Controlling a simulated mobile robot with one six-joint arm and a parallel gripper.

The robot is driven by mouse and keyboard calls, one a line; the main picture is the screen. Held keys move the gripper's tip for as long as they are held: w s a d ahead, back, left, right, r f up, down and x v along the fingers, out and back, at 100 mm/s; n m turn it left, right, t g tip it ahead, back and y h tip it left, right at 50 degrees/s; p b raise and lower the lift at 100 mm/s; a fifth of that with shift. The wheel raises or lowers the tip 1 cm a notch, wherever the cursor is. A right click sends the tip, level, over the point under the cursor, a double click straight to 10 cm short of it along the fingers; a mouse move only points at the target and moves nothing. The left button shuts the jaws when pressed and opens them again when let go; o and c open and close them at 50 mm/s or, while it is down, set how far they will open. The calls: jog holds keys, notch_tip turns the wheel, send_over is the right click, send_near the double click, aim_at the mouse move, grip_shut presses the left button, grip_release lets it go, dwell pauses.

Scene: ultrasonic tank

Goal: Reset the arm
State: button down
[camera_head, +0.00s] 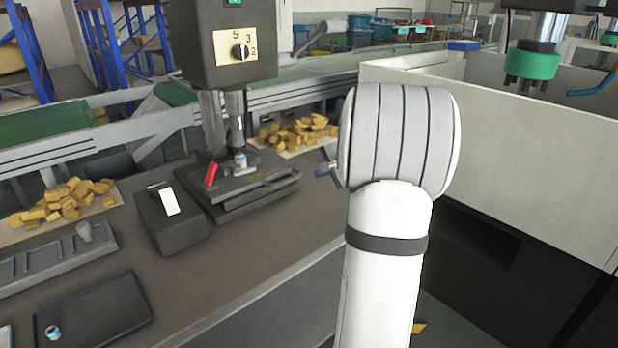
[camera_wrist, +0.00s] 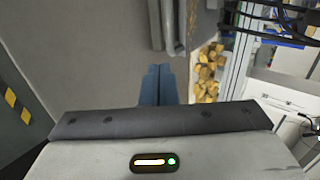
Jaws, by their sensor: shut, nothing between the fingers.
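My gripper (camera_wrist: 158,72) shows in the wrist view as two blue fingers pressed together, with nothing between them. In the head view my white arm stands at right of centre, and only a small blue-grey tip of the gripper (camera_head: 323,170) shows at its left edge. The rest of the gripper is hidden behind the arm. The tip appears apart from the machine on the table.
A dark press-like machine (camera_head: 240,190) with a red handle (camera_head: 210,174) stands on the grey table (camera_head: 262,247). A black box (camera_head: 172,232), a grey rack (camera_head: 55,262) and a dark tray (camera_head: 95,314) lie left. Yellow blocks (camera_head: 65,197) are piled behind. A pale wall (camera_head: 490,140) stands right.

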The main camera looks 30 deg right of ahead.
jog(key=s+a+r+n+g+y+p, duration=0.15)
jog(key=s+a+n, duration=0.25)
jog(key=a, duration=0.6)
jog(key=s+a+r+n+g+y+p, duration=0.1)
jog(key=s+a+r+n+g+p, duration=0.25)
jog(key=a, duration=0.65)
jog(key=s+a+n+g+h+p, duration=0.1)
jog(key=s+a+n, duration=0.3)
jog(key=s, duration=0.5)
jog(key=s+a+n+g+h+p, duration=0.1)
jog(key=s+a+n+h+p, duration=0.1)
jog(key=s+a+n, duration=0.3)
jog(key=s+a, duration=0.2)
jog(key=s, duration=0.2)
jog(key=shift+a+f+g+h+p, duration=0.15)
jog(key=shift+f+g+h+p, duration=0.15)
jog(key=shift+f+g+h, duration=0.1)
